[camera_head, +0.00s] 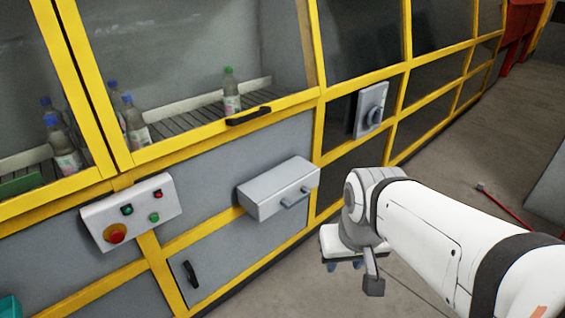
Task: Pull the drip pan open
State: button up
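The drip pan appears to be the light grey box (262,200) that juts out from the machine's lower front panel. It has a flat top and a small grey bar handle (297,197) on its front face. I cannot tell how far the pan is pulled out. My gripper (345,263) hangs below my white arm's wrist, to the right of the pan and lower in the picture. It looks apart from the handle. Its fingers are small and partly hidden by the wrist, so I cannot tell whether they are open or shut.
A control box (130,212) with buttons is at the left. A black door handle (190,274) sits below the pan. Bottles (231,92) stand behind glass above. A grey unit (371,109) sticks out further along. A red-handled tool (503,205) lies on the otherwise clear floor at right.

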aim_at(290, 197)
jog(key=z, duration=0.05)
jog(key=i, duration=1)
jog(key=u, duration=0.05)
